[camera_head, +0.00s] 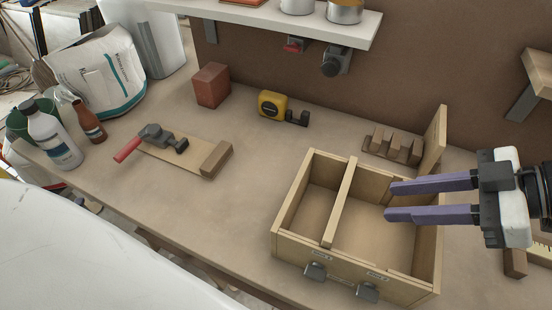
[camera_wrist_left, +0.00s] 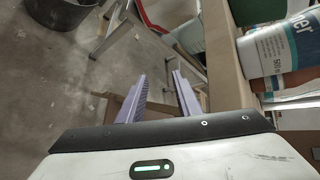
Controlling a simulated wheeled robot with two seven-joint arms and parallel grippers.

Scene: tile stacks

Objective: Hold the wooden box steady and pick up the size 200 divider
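The wooden box (camera_head: 287,213) is open-topped and stands at the right of the bench, with labels too small to read on its front. A wooden divider (camera_head: 342,195) crosses its inside. Another flat wooden board (camera_head: 433,143) stands upright behind the box's back right corner. I cannot read which is size 200. My right gripper (camera_head: 388,200) is open and empty, its purple fingers over the box's right part. My left gripper is outside the head view. In the left wrist view it (camera_wrist_left: 157,80) is open and empty, over the floor beside a bench edge.
A slotted wooden block (camera_head: 392,146) stands behind the box. A yellow tape measure (camera_head: 273,105), a red brick (camera_head: 211,85), a board with a red-handled clamp (camera_head: 155,138) and bottles (camera_head: 53,135) stand further left. A shelf (camera_head: 280,22) hangs above. The bench's middle is clear.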

